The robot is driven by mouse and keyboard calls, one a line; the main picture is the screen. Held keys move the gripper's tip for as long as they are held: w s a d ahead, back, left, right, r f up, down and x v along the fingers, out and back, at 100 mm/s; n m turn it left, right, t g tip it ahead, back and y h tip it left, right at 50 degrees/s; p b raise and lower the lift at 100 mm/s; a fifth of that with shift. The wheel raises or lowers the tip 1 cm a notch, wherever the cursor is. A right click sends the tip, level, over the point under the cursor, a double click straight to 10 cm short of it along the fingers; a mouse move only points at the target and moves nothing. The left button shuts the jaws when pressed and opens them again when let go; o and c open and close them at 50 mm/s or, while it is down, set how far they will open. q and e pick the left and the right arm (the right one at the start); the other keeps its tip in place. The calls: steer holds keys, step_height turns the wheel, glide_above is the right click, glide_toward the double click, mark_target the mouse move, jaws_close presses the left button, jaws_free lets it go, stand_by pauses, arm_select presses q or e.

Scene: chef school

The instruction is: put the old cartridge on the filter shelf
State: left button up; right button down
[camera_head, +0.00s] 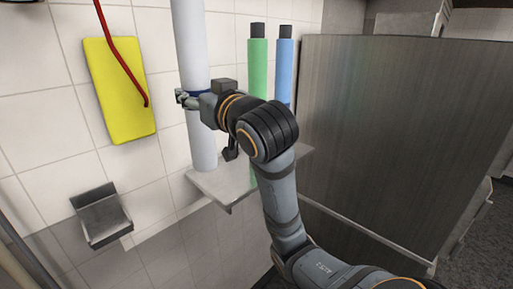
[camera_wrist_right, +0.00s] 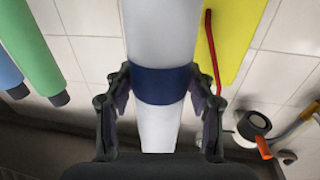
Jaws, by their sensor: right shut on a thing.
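The cartridge is a tall white cylinder (camera_head: 190,45) with a dark blue band, and it looks upright in the head view. My right gripper (camera_head: 184,98) is shut on it at the band. In the right wrist view the band (camera_wrist_right: 162,85) sits between the two fingers. The cartridge's top runs out of the head view. Its lower end appears over the left part of the grey filter shelf (camera_head: 228,190); I cannot tell whether it touches the shelf. My left gripper is not in view.
A green cylinder (camera_head: 258,70) and a blue cylinder (camera_head: 284,70), both black-capped, stand to the right, behind my arm. A yellow panel (camera_head: 120,95) with a red hose (camera_head: 122,55) is on the tiled wall. A metal holder (camera_head: 100,215) is lower left. A large metal cabinet (camera_head: 400,130) stands right.

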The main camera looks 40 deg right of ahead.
steer(key=shift+s+d+r+h, duration=0.15)
steer(key=shift+s+r+h, duration=0.1)
steer(key=shift+r, duration=0.25)
steer(key=shift+s+d+r+h, duration=0.15)
steer(key=shift+s+r, duration=0.05)
steer(key=shift+r, duration=0.3)
steer(key=shift+w+d+f, duration=0.15)
steer(key=shift+w+f, duration=0.05)
steer(key=shift+f, duration=0.05)
steer(key=w+d+f+b, duration=0.4)
steer(key=w+d+f, duration=0.4)
steer(key=d+f, duration=0.2)
step_height(320, 180, down, 3)
steer(key=shift+w+d+r, duration=0.15)
steer(key=shift+w+d, duration=0.15)
